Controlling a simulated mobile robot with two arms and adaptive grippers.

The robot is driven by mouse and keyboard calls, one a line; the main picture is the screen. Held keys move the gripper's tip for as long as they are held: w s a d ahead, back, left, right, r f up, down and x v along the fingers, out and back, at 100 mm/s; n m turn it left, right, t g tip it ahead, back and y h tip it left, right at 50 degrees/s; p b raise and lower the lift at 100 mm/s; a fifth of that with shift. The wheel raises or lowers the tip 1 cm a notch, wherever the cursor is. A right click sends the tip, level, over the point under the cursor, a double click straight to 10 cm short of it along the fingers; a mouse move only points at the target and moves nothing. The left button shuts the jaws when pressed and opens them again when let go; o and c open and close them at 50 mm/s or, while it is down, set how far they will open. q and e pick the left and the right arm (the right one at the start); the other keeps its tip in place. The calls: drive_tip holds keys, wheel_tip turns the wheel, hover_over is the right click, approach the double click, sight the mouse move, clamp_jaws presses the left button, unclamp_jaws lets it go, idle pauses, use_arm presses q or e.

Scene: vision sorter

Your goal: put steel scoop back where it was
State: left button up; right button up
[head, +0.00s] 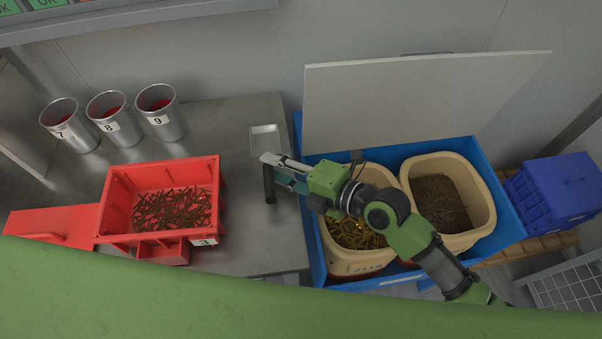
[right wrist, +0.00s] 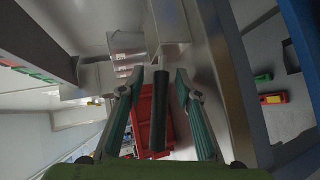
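The steel scoop has a shallow metal pan (head: 265,140) and a black handle (head: 270,184). It appears at the right end of the grey steel table (head: 245,235), its handle toward me. My right gripper (head: 266,161) reaches over the scoop from the right and hides part of it. In the right wrist view the black handle (right wrist: 159,125) runs between the two green fingers, with a visible gap on each side. The right gripper is open around the handle there. The scoop's pan (right wrist: 171,22) lies beyond the fingertips. My left gripper is not in view.
A red bin (head: 120,200) of brown pieces stands left on the table, with metal cups (head: 110,115) behind it. Right of the table, a blue crate (head: 507,215) holds two cream tubs (head: 458,164) under a raised pale lid (head: 410,105). A blue box (head: 555,195) stands far right.

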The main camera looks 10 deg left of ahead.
drive_tip(key=b+v, duration=0.2)
drive_tip(key=v, duration=0.9)
drive_tip(key=shift+a, duration=0.1)
